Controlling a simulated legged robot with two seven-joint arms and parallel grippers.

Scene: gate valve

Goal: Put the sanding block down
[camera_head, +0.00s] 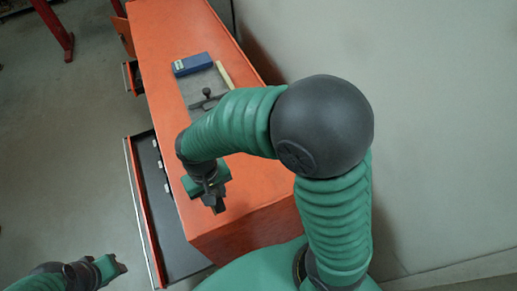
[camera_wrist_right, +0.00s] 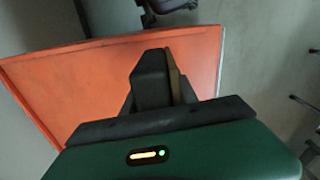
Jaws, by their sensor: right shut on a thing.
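My right gripper (camera_head: 214,201) is over the near end of the orange cabinet top (camera_head: 165,45). In the right wrist view it is shut on a dark block with a brown side face (camera_wrist_right: 174,75), which looks like the sanding block. The block sticks out beyond the fingers, with the orange top behind it. I cannot tell whether it touches the top. In the head view the block is small and hard to tell from the dark fingers. My left gripper (camera_head: 112,267) is at the lower left, away from the cabinet, too small to read.
A blue box (camera_head: 192,64), a pale stick (camera_head: 224,75) and a dark knobbed tool (camera_head: 207,97) lie on or beside a grey mat (camera_head: 191,87) farther back. An open drawer (camera_head: 172,235) juts out left. A wall (camera_head: 440,90) stands on the right.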

